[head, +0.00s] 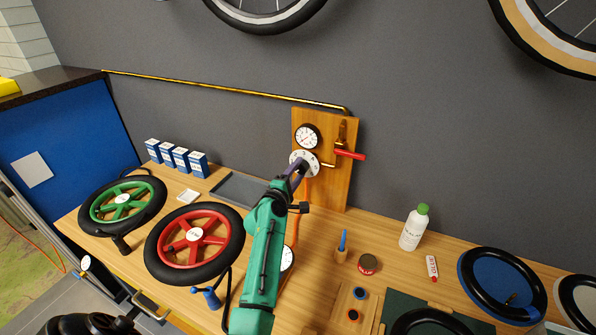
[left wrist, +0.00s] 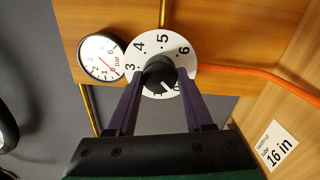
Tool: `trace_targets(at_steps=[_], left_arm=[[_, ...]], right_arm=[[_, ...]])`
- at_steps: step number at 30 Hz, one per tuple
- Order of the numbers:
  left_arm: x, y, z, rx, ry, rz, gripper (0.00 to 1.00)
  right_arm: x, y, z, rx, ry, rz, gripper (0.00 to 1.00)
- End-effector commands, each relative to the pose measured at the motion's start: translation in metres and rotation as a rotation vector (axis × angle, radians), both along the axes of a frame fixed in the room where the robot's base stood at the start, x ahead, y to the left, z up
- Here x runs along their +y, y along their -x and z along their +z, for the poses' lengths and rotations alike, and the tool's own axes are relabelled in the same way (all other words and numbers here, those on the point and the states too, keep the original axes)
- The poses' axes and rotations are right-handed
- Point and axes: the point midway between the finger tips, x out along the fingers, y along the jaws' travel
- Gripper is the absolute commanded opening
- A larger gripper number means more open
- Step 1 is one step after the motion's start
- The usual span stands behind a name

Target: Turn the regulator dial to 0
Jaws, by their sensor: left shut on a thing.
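The regulator dial (head: 303,157) is a white disc with black numbers on a wooden wall board, below a round pressure gauge (head: 308,136). In the left wrist view, the dial face (left wrist: 142,47) shows 3, 4, 5 and 6. Its lower numbers are partly hidden by the fingers and knob. The black knob (left wrist: 159,73) has a white pointer line toward the lower right. My left gripper (left wrist: 160,82), with purple fingers, is shut on the knob, one finger on each side. The gauge (left wrist: 101,57) has a red needle. My right gripper is not in view.
The wooden board (head: 340,185) also carries a red-handled valve (head: 350,154) and a brass pipe. An orange hose (left wrist: 250,76) runs off beside the dial. Wheels, blue boxes (head: 181,158), a white bottle (head: 411,232) and a tin (head: 368,264) stand on the bench.

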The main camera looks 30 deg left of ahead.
Motion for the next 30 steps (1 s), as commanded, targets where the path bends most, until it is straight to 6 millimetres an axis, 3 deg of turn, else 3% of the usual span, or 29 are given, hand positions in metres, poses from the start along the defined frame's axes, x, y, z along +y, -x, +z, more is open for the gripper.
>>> trace_targets(at_steps=[4,5,7,20,23,30], left_arm=[[0.0,0.0,-0.001,0.002,0.003,0.0,0.0],[0.0,0.0,-0.001,0.002,0.003,0.0,0.55],[0.0,0.0,-0.001,0.002,0.003,0.0,0.81],[-0.001,0.008,0.0,0.003,-0.001,0.0,0.81],[-0.002,0.024,0.0,0.004,0.0,-0.001,0.81],[-0.005,0.091,-0.003,0.006,-0.001,0.0,0.81]], right_arm=[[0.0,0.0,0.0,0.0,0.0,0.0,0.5],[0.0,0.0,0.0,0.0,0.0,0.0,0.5],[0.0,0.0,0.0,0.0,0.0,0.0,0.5],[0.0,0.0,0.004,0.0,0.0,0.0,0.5],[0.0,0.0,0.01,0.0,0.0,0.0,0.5],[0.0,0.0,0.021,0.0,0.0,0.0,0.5]])
